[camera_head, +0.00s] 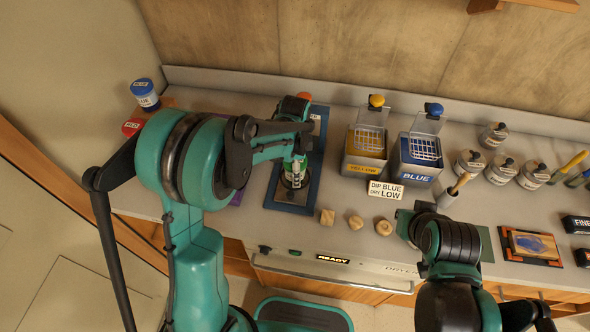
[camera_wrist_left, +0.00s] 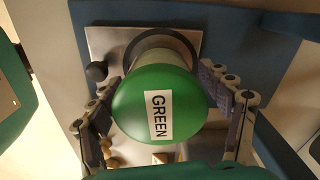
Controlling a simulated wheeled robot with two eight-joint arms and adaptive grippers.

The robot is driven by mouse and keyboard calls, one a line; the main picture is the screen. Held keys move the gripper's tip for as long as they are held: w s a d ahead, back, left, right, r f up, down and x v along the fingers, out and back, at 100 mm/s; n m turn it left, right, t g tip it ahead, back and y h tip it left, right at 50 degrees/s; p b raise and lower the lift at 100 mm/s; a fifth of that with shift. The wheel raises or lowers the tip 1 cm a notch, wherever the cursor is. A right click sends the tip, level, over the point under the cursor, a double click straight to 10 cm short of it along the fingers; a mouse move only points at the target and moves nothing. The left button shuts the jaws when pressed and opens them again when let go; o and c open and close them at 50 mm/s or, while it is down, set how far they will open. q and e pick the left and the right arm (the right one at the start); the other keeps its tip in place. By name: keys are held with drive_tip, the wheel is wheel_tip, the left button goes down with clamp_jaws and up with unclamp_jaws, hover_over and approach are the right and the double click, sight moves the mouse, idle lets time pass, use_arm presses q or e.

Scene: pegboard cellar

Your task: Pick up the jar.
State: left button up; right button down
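The jar has a round green lid (camera_wrist_left: 158,105) marked GREEN and shows large in the left wrist view. Its pale body (camera_wrist_left: 165,45) stands over a dark ring on a metal plate (camera_wrist_left: 105,45). My left gripper (camera_head: 293,175) reaches down over the jar, which it mostly hides in the head view. Its two fingers lie on either side of the lid, with the tips close against the lid's edge; whether they press on the jar is unclear. My right gripper (camera_head: 420,222) is over the counter's front at the right, its fingers too small to judge.
A blue-lidded jar (camera_head: 145,95) and a red lid (camera_head: 133,127) are at the back left. The yellow bin (camera_head: 365,168) and blue bin (camera_head: 418,172) stand right of my left gripper, behind a sign (camera_head: 385,190). Small wooden pieces (camera_head: 355,222) lie in front. Several lidded jars (camera_head: 468,163) stand right.

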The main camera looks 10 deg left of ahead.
use_arm(q)
drive_tip(key=c, duration=1.1)
drive_tip(key=shift+r, duration=0.1)
